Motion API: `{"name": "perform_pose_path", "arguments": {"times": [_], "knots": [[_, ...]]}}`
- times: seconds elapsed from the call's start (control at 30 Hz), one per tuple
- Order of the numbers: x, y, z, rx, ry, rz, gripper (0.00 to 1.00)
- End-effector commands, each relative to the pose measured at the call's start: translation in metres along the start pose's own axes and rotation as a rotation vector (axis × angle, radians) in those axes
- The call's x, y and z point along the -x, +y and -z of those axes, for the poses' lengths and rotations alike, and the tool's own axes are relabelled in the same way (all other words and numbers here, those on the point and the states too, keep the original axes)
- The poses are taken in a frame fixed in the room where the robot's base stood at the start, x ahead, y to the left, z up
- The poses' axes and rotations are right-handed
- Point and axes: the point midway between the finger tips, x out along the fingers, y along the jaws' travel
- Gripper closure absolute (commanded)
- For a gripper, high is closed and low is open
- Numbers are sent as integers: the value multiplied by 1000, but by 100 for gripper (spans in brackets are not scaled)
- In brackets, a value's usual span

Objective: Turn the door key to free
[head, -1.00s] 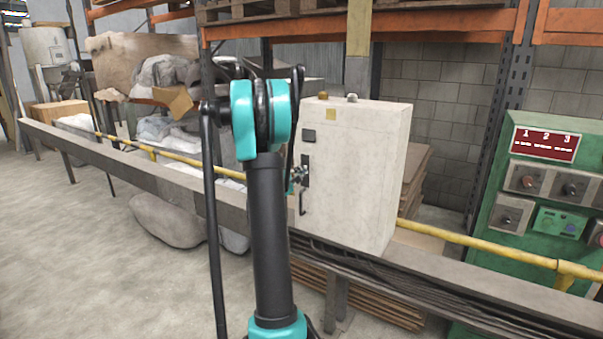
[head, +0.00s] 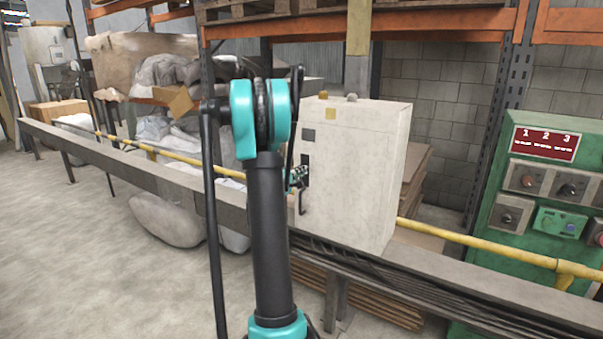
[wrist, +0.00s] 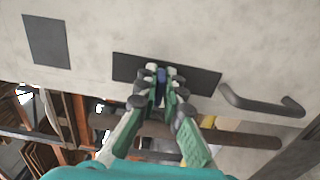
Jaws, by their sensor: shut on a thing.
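The door key (wrist: 161,74) shows as a small blue piece between my fingertips in the wrist view. It is in front of a dark lock plate (wrist: 203,80) on the pale cabinet door. My gripper (wrist: 162,80) is shut on the key, with both fingers close together. The fingers hide most of the key and the keyhole, so I cannot tell its exact angle. In the head view my gripper (head: 298,177) is at the left face of the pale cabinet (head: 362,170), partly hidden behind my arm.
A dark bar handle (wrist: 262,104) sits right of the lock plate in the wrist view. A dark square (wrist: 47,41) is at its upper left. The cabinet stands on a grey beam (head: 130,168) with a yellow pipe (head: 470,242). A green control panel (head: 545,215) is at the right.

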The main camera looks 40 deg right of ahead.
Motion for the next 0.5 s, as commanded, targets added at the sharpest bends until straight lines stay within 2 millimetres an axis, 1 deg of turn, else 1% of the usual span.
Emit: {"name": "perform_pose_path", "arguments": {"times": [0.03,0.1,0.2,0.5], "knots": [[0,0,-1,-2,-1,1,90],[0,0,-1,-1,-1,1,81],[0,0,0,-1,-1,1,71],[1,0,0,0,0,0,71]]}}
